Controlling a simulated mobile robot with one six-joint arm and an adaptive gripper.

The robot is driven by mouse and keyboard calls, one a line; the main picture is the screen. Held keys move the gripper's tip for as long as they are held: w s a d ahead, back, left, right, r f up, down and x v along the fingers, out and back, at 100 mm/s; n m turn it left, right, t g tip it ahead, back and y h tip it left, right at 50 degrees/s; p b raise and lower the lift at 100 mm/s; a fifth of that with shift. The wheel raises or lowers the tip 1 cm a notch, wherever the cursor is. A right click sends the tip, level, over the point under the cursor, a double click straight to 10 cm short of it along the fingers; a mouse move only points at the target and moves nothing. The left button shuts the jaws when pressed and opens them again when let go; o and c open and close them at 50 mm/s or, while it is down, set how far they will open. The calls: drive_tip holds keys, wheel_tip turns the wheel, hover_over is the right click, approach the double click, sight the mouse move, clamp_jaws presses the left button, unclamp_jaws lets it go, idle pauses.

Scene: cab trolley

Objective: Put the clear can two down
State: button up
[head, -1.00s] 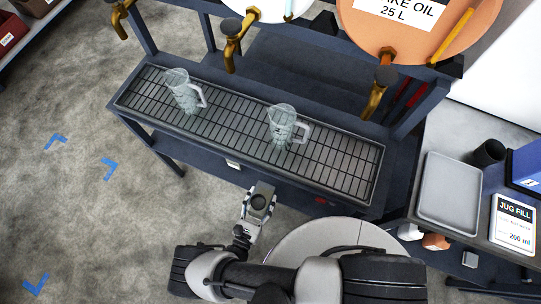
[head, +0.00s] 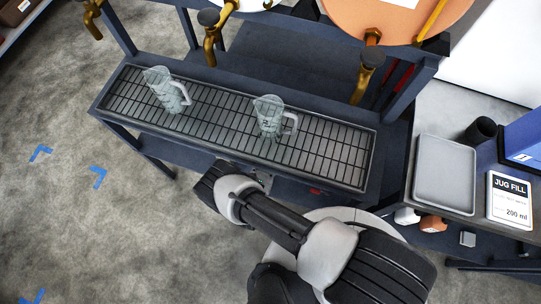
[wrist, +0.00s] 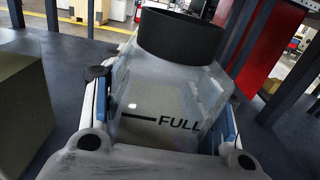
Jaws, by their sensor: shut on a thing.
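In the wrist view a clear, cloudy can (wrist: 160,105) with a black collar or cap (wrist: 180,35) and a "FULL" mark is between the blue-padded fingers of my gripper (wrist: 165,122). The gripper is shut on it, one finger on each side. Its base is out of sight, so I cannot tell whether it touches the dark blue surface (wrist: 68,55) beyond. In the head view my arm reaches toward the trolley's front below the grated tray (head: 340,160); the gripper and can are hidden there.
Two clear jugs (head: 168,92) (head: 268,118) stand on the grated tray under brass taps (head: 210,45). A side bench at right holds a grey tray (head: 445,175), black cup (head: 481,131) and "JUG FILL" card (head: 511,200). In the wrist view a box (wrist: 22,105) stands left, a red panel (wrist: 268,45) right.

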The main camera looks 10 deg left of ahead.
drive_tip(key=shift+f+b, duration=0.6)
drive_tip(key=shift+f, duration=1)
drive_tip(key=shift+f, duration=0.15)
drive_tip(key=o, duration=1.7)
drive_tip(key=shift+s, duration=0.1)
drive_tip(key=shift+c, duration=0.2)
drive_tip(key=shift+s, duration=0.2)
drive_tip(key=s+p, duration=0.1)
drive_tip(key=s, duration=1)
drive_tip(key=shift+s+a, duration=0.3)
drive_tip(key=shift+a, duration=0.15)
drive_tip(key=shift+r, duration=0.2)
